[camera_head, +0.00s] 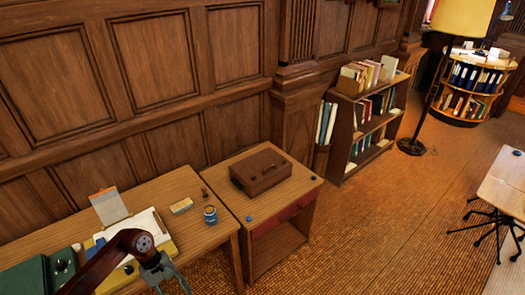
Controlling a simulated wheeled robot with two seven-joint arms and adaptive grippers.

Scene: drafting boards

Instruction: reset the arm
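My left arm comes in from the lower left as a dark reddish link with a round grey joint. Its grey gripper (172,287) hangs at the bottom edge, in front of the wooden table (205,236). Its fingers point down and look spread apart, with nothing seen between them. The fingertips are close to the picture's lower edge. The arm covers part of a yellow and white machine (143,222) on the table. My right gripper is not in view.
A green case (24,279), a small block (181,206) and a blue tin (210,214) are on the table. A brown case (260,171) sits on a side table (282,201). A bookshelf (340,150) and lamp (472,17) stand behind. Open floor (400,230) lies right.

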